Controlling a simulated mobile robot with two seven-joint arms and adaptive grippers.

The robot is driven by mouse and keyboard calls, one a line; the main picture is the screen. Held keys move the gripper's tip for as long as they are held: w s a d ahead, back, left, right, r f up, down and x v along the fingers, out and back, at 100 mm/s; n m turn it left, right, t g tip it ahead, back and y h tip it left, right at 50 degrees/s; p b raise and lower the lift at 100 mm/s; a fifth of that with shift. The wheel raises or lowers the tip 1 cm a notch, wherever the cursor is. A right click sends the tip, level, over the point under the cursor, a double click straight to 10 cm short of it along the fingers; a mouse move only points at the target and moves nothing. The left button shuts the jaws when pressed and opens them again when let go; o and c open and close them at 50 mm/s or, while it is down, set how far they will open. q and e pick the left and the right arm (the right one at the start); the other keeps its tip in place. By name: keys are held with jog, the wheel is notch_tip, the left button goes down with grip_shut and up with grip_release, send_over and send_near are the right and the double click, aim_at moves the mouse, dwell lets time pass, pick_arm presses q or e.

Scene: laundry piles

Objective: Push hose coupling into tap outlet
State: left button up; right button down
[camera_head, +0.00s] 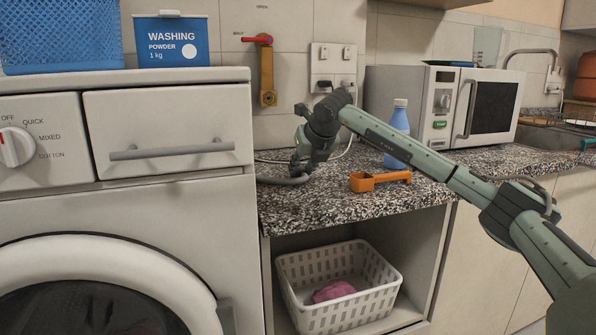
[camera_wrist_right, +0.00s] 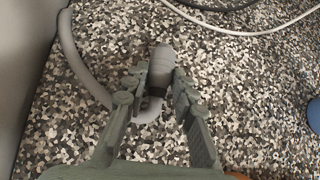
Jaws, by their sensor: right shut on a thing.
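The tap (camera_head: 267,70) is brass with a red lever and is fixed to the tiled wall above the counter. Its outlet points down. My right gripper (camera_head: 302,171) is low over the counter, below and to the right of the tap. In the right wrist view my right gripper (camera_wrist_right: 158,92) is shut on the grey hose coupling (camera_wrist_right: 162,62), close above the speckled surface. The grey hose (camera_wrist_right: 82,65) curves away to the left; it also shows in the head view (camera_head: 284,181). The coupling is apart from the tap. My left gripper is not in view.
An orange scoop (camera_head: 375,181) and a blue bottle (camera_head: 396,136) stand on the counter (camera_head: 330,207) right of the gripper. The washing machine (camera_head: 185,205) borders the counter on the left. Wall sockets (camera_head: 333,68) with cables are right of the tap. A microwave (camera_head: 450,104) stands farther right.

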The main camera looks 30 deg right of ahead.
aim_at(301, 170)
jog(key=shift+r+p, duration=2.35)
jog(key=shift+r, duration=1.2)
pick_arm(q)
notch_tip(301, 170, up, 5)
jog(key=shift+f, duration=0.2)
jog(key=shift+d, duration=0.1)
pick_arm(e)
jog(key=shift+a, duration=0.1)
